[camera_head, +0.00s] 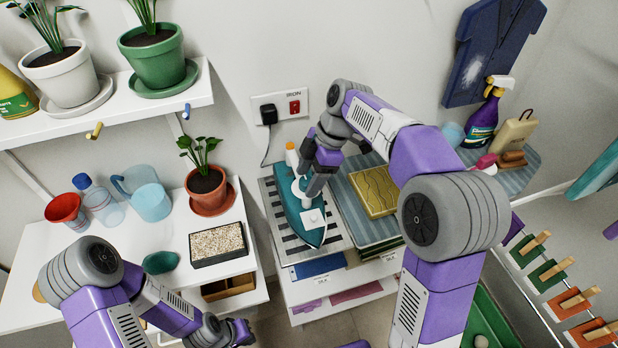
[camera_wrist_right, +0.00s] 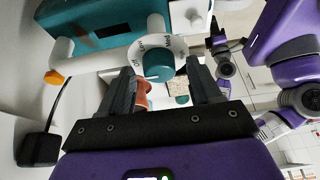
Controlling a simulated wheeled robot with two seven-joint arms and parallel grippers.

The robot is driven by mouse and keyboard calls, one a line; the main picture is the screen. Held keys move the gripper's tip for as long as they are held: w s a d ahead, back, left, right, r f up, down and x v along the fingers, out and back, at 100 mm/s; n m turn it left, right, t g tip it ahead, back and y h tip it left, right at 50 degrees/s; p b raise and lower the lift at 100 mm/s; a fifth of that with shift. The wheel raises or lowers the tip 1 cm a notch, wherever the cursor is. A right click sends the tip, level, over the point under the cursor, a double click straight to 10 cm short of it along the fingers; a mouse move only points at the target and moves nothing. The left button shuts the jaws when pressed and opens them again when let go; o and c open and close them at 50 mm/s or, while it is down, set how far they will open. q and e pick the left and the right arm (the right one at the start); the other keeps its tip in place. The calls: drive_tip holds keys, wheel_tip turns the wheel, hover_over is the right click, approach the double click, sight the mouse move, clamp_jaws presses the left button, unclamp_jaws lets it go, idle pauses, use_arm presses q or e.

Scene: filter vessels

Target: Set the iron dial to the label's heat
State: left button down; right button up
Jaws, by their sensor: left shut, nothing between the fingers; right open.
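My right gripper (camera_head: 311,184) is over the iron. In the right wrist view its open fingers (camera_wrist_right: 163,72) stand either side of the dial, with no clear contact. My left gripper (camera_head: 238,332) is shut and empty at the lower middle, away from the iron. I cannot make out a readable heat label.
A wall socket with plug and red switch (camera_head: 294,107) is behind the iron. Folded cloths (camera_head: 374,192) lie right of it. A potted plant (camera_head: 207,190) and a gravel tray (camera_head: 218,244) stand on the left shelf. A stained navy shirt (camera_head: 492,50) hangs on the wall.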

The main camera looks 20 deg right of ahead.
drive_tip(key=shift+f, duration=0.1)
drive_tip(key=c, duration=1)
